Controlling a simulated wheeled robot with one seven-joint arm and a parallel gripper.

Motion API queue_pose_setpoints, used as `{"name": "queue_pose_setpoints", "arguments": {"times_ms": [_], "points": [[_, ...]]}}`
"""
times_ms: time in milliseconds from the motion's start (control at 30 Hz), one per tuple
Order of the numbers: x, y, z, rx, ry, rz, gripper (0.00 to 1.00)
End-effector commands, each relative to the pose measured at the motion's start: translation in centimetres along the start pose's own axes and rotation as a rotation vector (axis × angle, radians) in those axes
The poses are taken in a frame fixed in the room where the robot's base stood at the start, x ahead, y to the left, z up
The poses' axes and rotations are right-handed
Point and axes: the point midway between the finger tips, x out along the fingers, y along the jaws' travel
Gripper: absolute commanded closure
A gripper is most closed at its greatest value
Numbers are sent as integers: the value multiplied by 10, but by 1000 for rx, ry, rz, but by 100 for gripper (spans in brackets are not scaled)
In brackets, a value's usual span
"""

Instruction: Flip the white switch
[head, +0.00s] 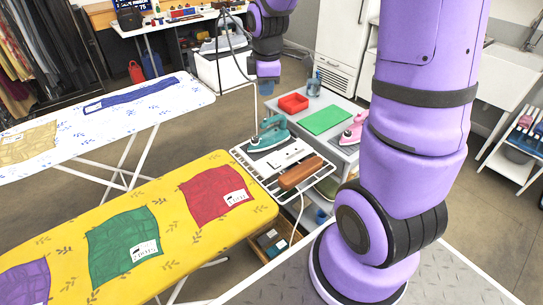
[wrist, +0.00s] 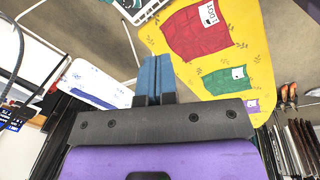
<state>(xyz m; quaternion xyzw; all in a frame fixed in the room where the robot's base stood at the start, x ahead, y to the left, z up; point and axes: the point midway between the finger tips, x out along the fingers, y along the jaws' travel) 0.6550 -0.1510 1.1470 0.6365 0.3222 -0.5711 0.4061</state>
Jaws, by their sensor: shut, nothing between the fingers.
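My gripper (head: 266,86) hangs in the upper middle of the head view, above the floor behind the iron rest. Its blue fingers are together and empty in the wrist view (wrist: 155,75). I cannot clearly make out the white switch. A white box-like part (head: 284,158) lies on the wire iron rest at the end of the yellow ironing board (head: 165,205), between a teal iron (head: 270,133) and a brown wooden block (head: 301,172). My gripper is apart from all of these. The rest's white edge (wrist: 140,10) shows at the top of the wrist view.
A grey cart (head: 343,152) beside the rest carries a red tray (head: 293,103), a green mat (head: 325,119) and a pink iron (head: 354,129). A white ironing board (head: 100,122) stands at left. A thin pole with a cord rises near my gripper.

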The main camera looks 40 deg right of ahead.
Motion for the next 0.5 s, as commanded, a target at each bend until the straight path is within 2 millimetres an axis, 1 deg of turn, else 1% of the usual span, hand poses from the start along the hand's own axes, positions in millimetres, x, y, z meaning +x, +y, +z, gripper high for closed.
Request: {"name": "queue_pose_setpoints", "arguments": {"times_ms": [33, 167, 300, 500], "points": [[15, 5, 2, -37, -4, -17, 100], [48, 16, 6, -142, -8, -47, 100], [85, 25, 11, -256, -6, -81, 100], [134, 32, 20, -403, 5, -122, 100]]}}
